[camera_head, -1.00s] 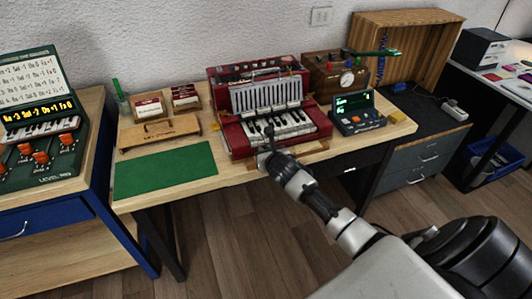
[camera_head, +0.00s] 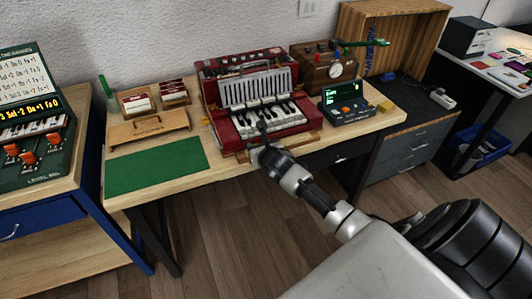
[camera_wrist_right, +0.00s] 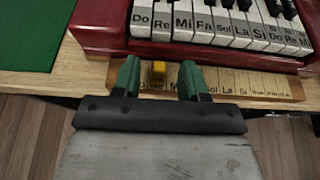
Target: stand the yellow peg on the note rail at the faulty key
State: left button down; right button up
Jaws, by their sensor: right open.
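The note rail (camera_wrist_right: 245,84) is a pale wooden strip with printed note names, lying along the front of the red keyboard instrument (camera_head: 222,127). The white keys (camera_wrist_right: 205,32) carry labels such as Do, Re and Mi. In the right wrist view the small yellow peg (camera_wrist_right: 158,70) is at the left part of the rail, below the Re and Mi keys. My right gripper (camera_wrist_right: 159,64) is open, with one green finger on each side of the peg and gaps visible. In the head view this gripper (camera_head: 262,138) is at the instrument's front edge. The left gripper is out of view.
A green mat (camera_head: 155,158) lies left of the instrument. The mat is bare.

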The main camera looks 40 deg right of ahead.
jog(key=v, duration=1)
jog(key=shift+s+p, duration=0.3)
jog(key=shift+p, duration=0.05)
jog(key=s+a+f+m+g, duration=0.15)
jog(key=s+f+m, duration=0.35)
jog(key=f, duration=0.5)
jog(key=s+f+m+g+y, duration=0.1)
jog(key=s+f+m+g, duration=0.2)
jog(key=s+f+m, duration=0.5)
jog(key=s+f+m+g, duration=0.1)
jog(key=f+m+g, duration=0.15)
jog(key=f, duration=1.05)
jog(key=s+a+f+m+g, duration=0.1)
jog(key=s+a+f+m, duration=0.2)
jog(key=s, duration=0.6)
jog(key=s+a+f+m+g+y, duration=0.1)
jog(key=s+a+f+m+g, duration=0.1)
jog(key=s+f+m, duration=0.4)
jog(key=s+a+f+m+g+y, duration=0.1)
jog(key=s+a+f+m, duration=0.4)
jog(key=s, duration=0.8)
jog(key=shift+s+f+m+g, duration=0.3)
jog(key=shift+m+g, duration=0.2)
jog(key=shift+m, duration=0.25)
jog(key=shift+w+a, duration=0.1)
